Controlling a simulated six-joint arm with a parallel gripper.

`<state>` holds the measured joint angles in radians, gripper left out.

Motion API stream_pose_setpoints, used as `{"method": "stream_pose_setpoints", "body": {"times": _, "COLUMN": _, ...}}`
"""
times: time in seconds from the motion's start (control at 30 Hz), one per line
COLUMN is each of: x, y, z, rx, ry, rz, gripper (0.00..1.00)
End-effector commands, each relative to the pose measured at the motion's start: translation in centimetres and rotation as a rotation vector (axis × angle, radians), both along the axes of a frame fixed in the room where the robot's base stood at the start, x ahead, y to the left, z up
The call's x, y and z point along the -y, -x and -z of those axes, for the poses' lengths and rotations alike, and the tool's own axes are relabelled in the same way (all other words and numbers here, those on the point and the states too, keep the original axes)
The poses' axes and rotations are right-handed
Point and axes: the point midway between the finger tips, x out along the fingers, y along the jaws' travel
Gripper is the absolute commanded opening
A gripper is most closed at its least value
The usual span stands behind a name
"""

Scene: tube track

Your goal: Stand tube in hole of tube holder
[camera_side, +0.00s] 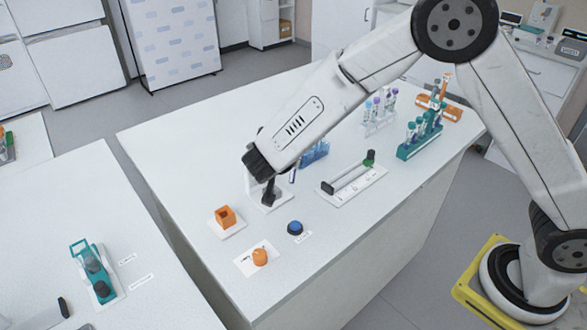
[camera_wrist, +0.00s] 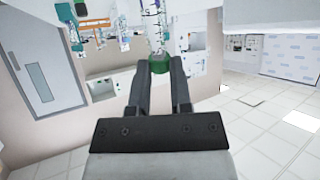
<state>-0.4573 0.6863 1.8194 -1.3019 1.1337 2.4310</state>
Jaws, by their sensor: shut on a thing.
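A clear tube (camera_wrist: 161,22) with dark markings extends away from the cap toward the top edge. In the side view the arm's end hangs over the middle of the white bench, and the fingers and held tube are hard to make out. A blue rack (camera_side: 316,152) stands just right of the arm's end, partly hidden behind it. I cannot tell which stand is the tube holder.
A white stand with a black post (camera_side: 268,190) is beneath the arm's end. An orange open block (camera_side: 225,215), blue button (camera_side: 295,227) and orange knob (camera_side: 260,257) are in front. A rail (camera_side: 350,178) and teal rack (camera_side: 421,136) with tubes are right.

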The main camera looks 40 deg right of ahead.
Motion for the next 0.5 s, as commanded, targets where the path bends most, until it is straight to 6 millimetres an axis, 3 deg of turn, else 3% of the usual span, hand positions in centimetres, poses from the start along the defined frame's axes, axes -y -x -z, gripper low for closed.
{"method": "stream_pose_setpoints", "body": {"times": 0.3, "x": -10.5, "y": -1.6, "z": -2.6, "rx": 0.194, "ry": 0.252, "rz": -0.277, "gripper": 0.00}}
{"method": "stream_pose_setpoints", "body": {"times": 0.5, "x": -15.8, "y": -1.4, "z": -3.8, "rx": 0.284, "ry": 0.314, "rz": -0.427, "gripper": 0.00}}
